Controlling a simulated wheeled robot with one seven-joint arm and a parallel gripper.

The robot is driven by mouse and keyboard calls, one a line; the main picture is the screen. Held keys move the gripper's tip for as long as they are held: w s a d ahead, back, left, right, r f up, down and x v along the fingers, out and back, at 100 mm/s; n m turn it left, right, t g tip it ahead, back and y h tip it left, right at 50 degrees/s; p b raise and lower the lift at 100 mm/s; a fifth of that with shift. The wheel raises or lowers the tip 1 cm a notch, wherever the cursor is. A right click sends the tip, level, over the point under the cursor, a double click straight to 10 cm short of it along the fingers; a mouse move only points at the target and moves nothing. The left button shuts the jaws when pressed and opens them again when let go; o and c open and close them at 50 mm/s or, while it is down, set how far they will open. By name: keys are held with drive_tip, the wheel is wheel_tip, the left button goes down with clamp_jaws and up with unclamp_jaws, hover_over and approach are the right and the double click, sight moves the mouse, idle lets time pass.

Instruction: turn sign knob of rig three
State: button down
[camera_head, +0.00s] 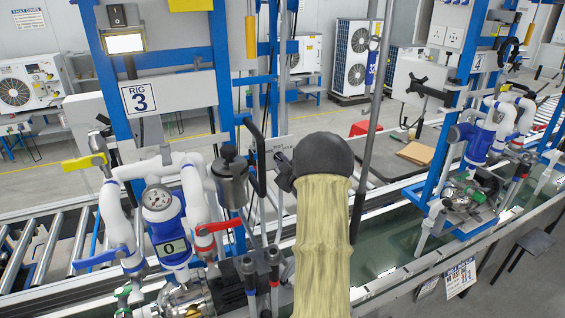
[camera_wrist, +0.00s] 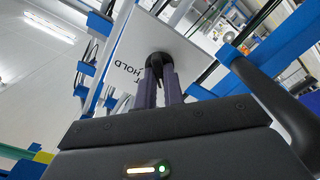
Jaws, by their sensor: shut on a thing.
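In the wrist view a white sign plate (camera_wrist: 190,40) carries black lettering, of which "HOLD" is readable and upside down. A black knob (camera_wrist: 158,59) sits on its face. My gripper (camera_wrist: 161,76) is shut on this knob, one finger on each side. In the head view the rig three label (camera_head: 140,97) is on the blue frame at the left. My fingers and the knob are hidden there behind my arm.
A dark canister (camera_head: 231,182) with a black curved pipe stands close left of my arm. White-and-blue piping with a gauge (camera_head: 158,199) and a red lever (camera_head: 218,227) is farther left. A grey upright pole (camera_head: 370,120) stands close on the right.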

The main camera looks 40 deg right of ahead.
drive_tip(key=shift+f+m+b, duration=0.1)
drive_tip(key=shift+m+b, duration=0.2)
drive_tip(key=shift+b, duration=0.15)
drive_tip(key=shift+m+b, duration=1.05)
drive_tip(key=shift+m, duration=0.05)
drive_tip(key=shift+m+b, duration=0.7)
drive_tip(key=shift+m, duration=0.5)
drive_tip(key=shift+m+b, duration=0.4)
drive_tip(key=shift+m, duration=1.4)
drive_tip(key=c, duration=1.5)
unclamp_jaws()
